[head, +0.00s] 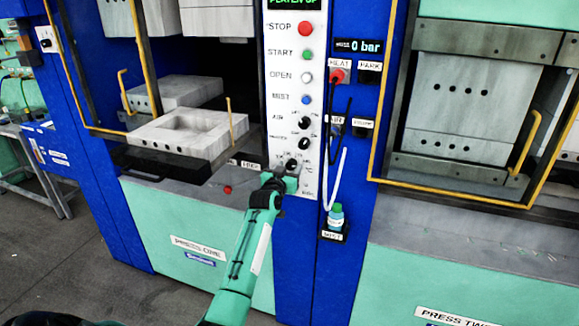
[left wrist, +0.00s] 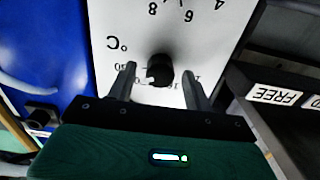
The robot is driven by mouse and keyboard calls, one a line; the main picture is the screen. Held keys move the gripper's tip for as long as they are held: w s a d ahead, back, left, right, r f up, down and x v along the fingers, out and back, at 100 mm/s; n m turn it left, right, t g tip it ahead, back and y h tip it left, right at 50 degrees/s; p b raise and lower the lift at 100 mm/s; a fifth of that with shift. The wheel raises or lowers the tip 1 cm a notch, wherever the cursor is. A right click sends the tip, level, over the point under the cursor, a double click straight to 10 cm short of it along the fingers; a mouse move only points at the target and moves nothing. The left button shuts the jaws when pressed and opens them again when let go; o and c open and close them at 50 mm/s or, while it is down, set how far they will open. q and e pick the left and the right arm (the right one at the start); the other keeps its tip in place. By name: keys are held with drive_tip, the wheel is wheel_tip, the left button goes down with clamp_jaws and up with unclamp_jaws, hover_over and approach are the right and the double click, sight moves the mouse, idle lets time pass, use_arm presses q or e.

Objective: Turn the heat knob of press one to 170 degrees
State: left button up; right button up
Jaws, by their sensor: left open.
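The heat knob of press one is a small black knob (head: 291,164) at the bottom of the white control panel (head: 283,85). In the left wrist view the knob (left wrist: 160,71) sits in a white dial face with a °C mark, shown upside down. Its pointer setting is too unclear to read. My left gripper (head: 287,179) is at the panel's lower end, just below the knob. Its two fingers are open, one on each side of the knob, with visible gaps. They partly cover the dial's numbers. My right gripper is not in view.
Above the knob are two more black knobs and several coloured buttons, with the red stop button (head: 306,28) highest. A white hose (head: 335,180) hangs right of the panel. Press one's grey lower mould (head: 187,130) juts out to the left. Press two (head: 470,110) stands right.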

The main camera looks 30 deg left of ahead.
use_arm(q)
drive_tip(key=shift+w+a, duration=0.15)
drive_tip(key=shift+w, duration=0.35)
drive_tip(key=c, duration=1)
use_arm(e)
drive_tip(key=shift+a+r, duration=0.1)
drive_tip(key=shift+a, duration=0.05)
use_arm(q)
drive_tip(key=shift+n, duration=0.4)
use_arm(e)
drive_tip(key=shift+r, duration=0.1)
use_arm(q)
drive_tip(key=n+p, duration=0.1)
drive_tip(key=n, duration=0.1)
drive_tip(key=shift+n, duration=0.4)
drive_tip(key=n, duration=0.4)
drive_tip(key=shift+p, duration=0.4)
drive_tip(key=shift+n, duration=0.6)
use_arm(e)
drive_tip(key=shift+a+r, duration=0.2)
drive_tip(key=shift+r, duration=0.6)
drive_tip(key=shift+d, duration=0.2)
